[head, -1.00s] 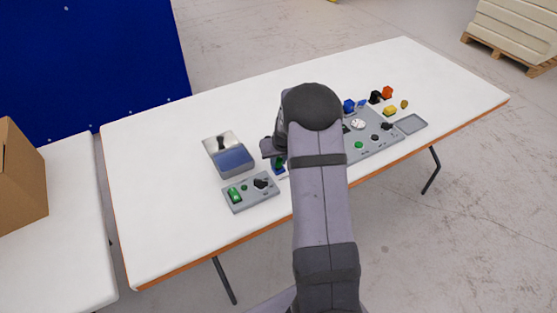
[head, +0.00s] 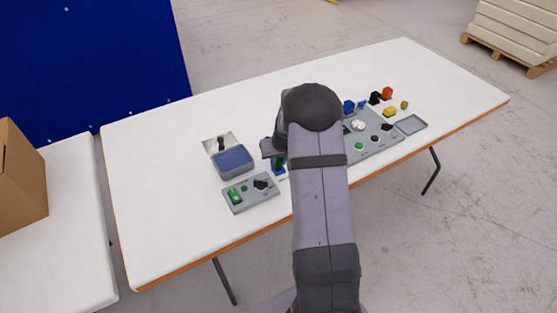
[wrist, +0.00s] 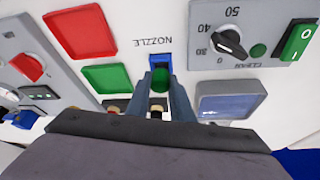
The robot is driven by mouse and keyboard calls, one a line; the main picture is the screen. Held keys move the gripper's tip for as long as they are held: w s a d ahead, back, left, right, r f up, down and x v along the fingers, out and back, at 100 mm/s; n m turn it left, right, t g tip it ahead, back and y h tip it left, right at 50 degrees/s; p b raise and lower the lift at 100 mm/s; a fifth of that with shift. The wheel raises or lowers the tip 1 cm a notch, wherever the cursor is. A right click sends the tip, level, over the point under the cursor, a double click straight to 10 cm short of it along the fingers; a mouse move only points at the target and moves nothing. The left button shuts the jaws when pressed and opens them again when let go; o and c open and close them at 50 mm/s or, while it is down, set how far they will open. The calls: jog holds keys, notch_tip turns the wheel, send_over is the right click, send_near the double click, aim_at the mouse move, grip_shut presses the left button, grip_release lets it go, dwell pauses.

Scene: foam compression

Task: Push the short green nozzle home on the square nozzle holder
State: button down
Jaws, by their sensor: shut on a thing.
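My gripper (wrist: 161,72) is shut on the short green nozzle (wrist: 159,79), with one finger on each side of it in the wrist view. The square blue nozzle holder (wrist: 161,60) shows just beyond the fingertips, by the NOZZLE label. The nozzle is over or at the holder; the fingers hide where they meet, so I cannot tell how deep it sits. In the head view the green nozzle (head: 279,162) shows just above the blue holder (head: 280,171), partly hidden by my arm.
A grey panel (head: 236,208) with a green switch and black knob lies left of the holder. A blue-screened box (head: 233,162) stands behind it. A larger grey panel (head: 376,147) and several small coloured parts lie right. The white table (head: 160,180) is clear at the left.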

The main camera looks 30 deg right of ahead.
jog(key=shift+f+b, duration=0.35)
jog(key=shift+b, duration=0.05)
dwell(1.9)
jog(key=shift+r, duration=0.25)
dwell(0.5)
jog(key=shift+a+r, duration=0.2)
jog(key=shift+a, duration=0.05)
jog(key=s+a+r+n+p, duration=0.1)
jog(key=s+a+r, duration=0.2)
jog(key=a, duration=0.3)
jog(key=s+a+r+n+p, duration=0.1)
jog(key=s+a+r+p, duration=0.1)
jog(key=a+r, duration=0.3)
jog(key=s+a+r+n+y+p, duration=0.1)
jog(key=s+a+r, duration=0.3)
jog(key=a, duration=0.5)
jog(key=shift+s, duration=0.55)
